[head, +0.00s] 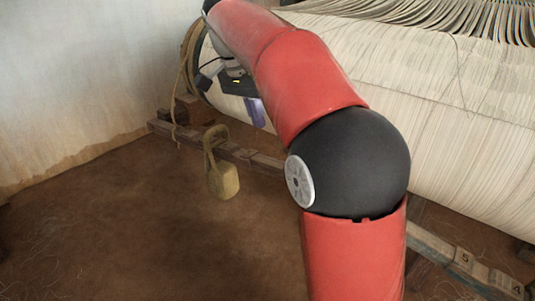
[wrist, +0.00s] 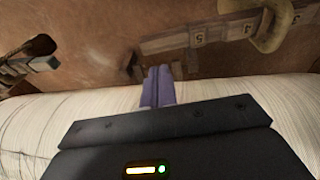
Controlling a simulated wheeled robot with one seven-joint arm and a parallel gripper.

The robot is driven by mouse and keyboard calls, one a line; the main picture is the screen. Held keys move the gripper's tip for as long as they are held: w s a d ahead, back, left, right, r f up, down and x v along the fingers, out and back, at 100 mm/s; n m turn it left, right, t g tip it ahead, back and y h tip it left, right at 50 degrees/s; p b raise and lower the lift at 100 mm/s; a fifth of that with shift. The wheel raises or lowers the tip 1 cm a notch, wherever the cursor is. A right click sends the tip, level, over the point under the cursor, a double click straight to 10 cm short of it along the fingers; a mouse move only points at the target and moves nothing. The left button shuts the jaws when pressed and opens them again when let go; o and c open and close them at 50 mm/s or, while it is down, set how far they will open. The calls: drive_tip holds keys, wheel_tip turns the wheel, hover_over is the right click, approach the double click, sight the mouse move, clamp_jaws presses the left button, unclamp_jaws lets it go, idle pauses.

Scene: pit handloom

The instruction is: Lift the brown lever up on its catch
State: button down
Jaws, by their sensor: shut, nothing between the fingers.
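A long brown wooden bar (head: 240,156) with numbered pale plates, which looks like the lever, runs low in front of the big roll. My arm hides its middle in the head view. Part of it also shows at the top of the wrist view (wrist: 205,36). A tan weight with a looped handle (head: 223,180) hangs at the bar; its curved part shows in the wrist view (wrist: 272,30). My gripper (head: 257,118) has purple fingers, shut and empty, between the roll and the bar. In the wrist view the fingertips (wrist: 159,70) point toward the bar's end, apparently apart from it. I cannot make out the catch.
The large roll of pale threads (head: 460,80) fills the right and lies close under my gripper. A rope (head: 186,62) hangs at its left end, near a brown block (head: 190,109). Brown floor (head: 110,230) is open at front left.

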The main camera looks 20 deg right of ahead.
sight(268, 164)
drive_tip(key=b+x, duration=0.2)
drive_tip(key=x, duration=0.8)
drive_tip(key=shift+f, duration=0.1)
